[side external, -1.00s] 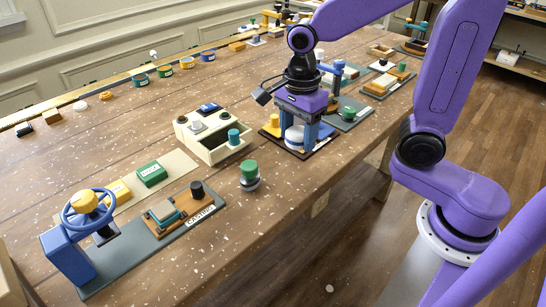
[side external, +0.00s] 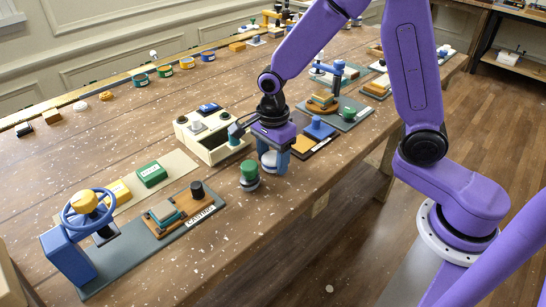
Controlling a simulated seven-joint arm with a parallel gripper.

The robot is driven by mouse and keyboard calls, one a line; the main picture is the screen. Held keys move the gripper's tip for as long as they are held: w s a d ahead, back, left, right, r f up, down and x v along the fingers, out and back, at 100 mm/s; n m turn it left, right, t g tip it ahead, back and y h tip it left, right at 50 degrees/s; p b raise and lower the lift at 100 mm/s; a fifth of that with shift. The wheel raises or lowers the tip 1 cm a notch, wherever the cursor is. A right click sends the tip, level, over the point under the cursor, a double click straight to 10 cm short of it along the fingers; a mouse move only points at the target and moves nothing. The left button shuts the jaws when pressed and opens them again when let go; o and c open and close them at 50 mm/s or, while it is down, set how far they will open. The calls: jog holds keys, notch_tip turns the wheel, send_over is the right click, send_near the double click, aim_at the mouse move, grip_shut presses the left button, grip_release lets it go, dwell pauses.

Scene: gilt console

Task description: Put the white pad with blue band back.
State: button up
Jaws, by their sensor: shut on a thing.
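My gripper (side external: 273,167) points down and is shut on a white round pad (side external: 268,161), just right of a green-topped round piece (side external: 249,174). The fingers cover most of the pad; its blue band is hard to make out. The pad is close to the wooden table; I cannot tell whether it touches. A dark mat (side external: 325,146) lies to the right of my gripper, bearing a blue block with a knob (side external: 318,128) and an orange-yellow patch (side external: 301,142).
A cream box (side external: 216,152) with knobs stands close to the left of my gripper. A grey board (side external: 348,112) with a blue post lies behind the mat. A blue handwheel stand (side external: 68,257) is at front left. Bare table (side external: 240,220) lies in front.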

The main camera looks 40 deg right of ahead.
aim_at(273, 157)
jog(key=shift+f, duration=0.3)
jog(key=o, duration=1)
jog(key=shift+r, duration=0.15)
notch_tip(273, 157, up, 12)
jog(key=s+d+f+n, duration=0.1)
jog(key=s+d+n, duration=0.1)
jog(key=s+n, duration=0.6)
jog(key=s+d+f+n, duration=0.1)
jog(key=s+d+n, duration=0.1)
jog(key=s+n, duration=0.5)
jog(key=s+d+f+n, duration=0.1)
jog(key=s+d+n, duration=0.1)
jog(key=s+n, duration=0.6)
jog(key=shift+s+d+f+n, duration=0.1)
jog(key=shift+d+n, duration=0.05)
jog(key=shift+n, duration=1.1)
jog(key=shift+s+d+r+n, duration=0.1)
jog(key=shift+s+n, duration=0.05)
jog(key=shift+n, duration=1.15)
jog(key=shift+s+d+f+n, duration=0.1)
jog(key=shift+d+n, duration=0.05)
jog(key=shift+n, duration=1.1)
